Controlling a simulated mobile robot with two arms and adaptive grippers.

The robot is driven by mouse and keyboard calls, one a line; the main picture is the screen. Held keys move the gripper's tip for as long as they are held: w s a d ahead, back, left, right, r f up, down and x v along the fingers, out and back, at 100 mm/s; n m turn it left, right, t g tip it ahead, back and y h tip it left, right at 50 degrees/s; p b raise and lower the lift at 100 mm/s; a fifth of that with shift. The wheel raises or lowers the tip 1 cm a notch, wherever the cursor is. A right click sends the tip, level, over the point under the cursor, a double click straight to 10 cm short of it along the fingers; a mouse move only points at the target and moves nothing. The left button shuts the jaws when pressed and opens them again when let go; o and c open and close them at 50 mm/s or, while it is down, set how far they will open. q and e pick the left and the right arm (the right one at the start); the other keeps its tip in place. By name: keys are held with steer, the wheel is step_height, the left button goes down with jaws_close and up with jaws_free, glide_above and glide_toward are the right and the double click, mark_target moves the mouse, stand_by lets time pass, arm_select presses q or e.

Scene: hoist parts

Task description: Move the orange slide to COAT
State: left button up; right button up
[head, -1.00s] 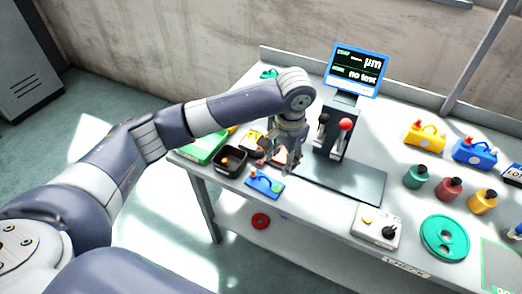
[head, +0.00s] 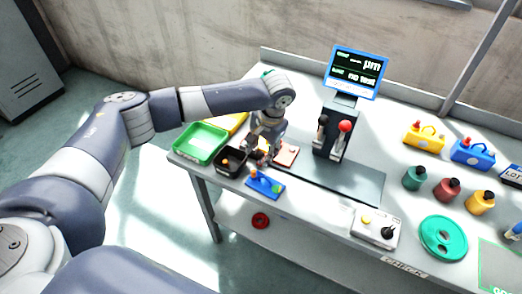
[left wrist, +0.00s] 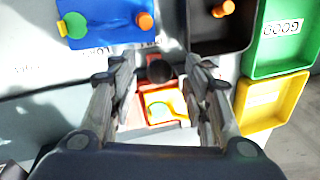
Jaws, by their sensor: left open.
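An orange slide (left wrist: 150,122) with a yellow and a green patch on a pale middle lies between and below the fingers of my left gripper (left wrist: 168,72) in the left wrist view. A dark round knob (left wrist: 160,72) shows at its far side. In the head view the slide (head: 263,142) is partly hidden behind the left gripper (head: 258,155), which is low over it near the black tray. The left gripper is open, with its fingers on either side of the knob. I cannot tell whether they touch it. I cannot make out a COAT label. My right gripper is not in view.
A blue slide (head: 265,183) lies at the front edge. A black tray (head: 231,162), a green GOOD tray (left wrist: 285,58) and a yellow tray (left wrist: 268,105) stand close by. A pinkish plate (head: 286,153) and a stand with two knobbed levers (head: 333,130) are to the right.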

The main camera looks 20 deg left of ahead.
arm_select(q)
steer(key=shift+f, duration=0.55)
